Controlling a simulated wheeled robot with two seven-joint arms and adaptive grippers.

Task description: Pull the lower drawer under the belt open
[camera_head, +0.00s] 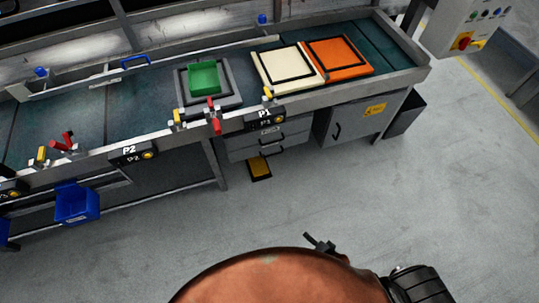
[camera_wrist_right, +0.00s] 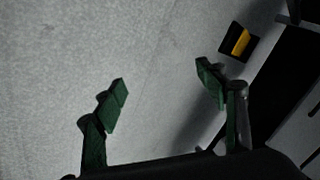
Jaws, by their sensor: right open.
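The drawer unit under the belt (camera_head: 390,60) is grey and stands below the P1 label in the head view. Its lower drawer (camera_head: 293,144) has a dark bar handle (camera_head: 271,151) and looks shut. An upper drawer (camera_head: 294,128) sits just above it, also looking shut. My right gripper (camera_wrist_right: 161,82) is open and empty in the right wrist view, with its green-padded fingers wide apart over grey floor. No drawer handle is between its fingers. I cannot make out the right gripper in the head view. My left gripper is in neither view.
A black and yellow foot pedal (camera_head: 259,167) lies on the floor below the drawers, also in the wrist view (camera_wrist_right: 241,41). A grey cabinet (camera_head: 362,118) stands right of the drawers, and a blue bin (camera_head: 77,203) hangs at left. The floor in front is clear.

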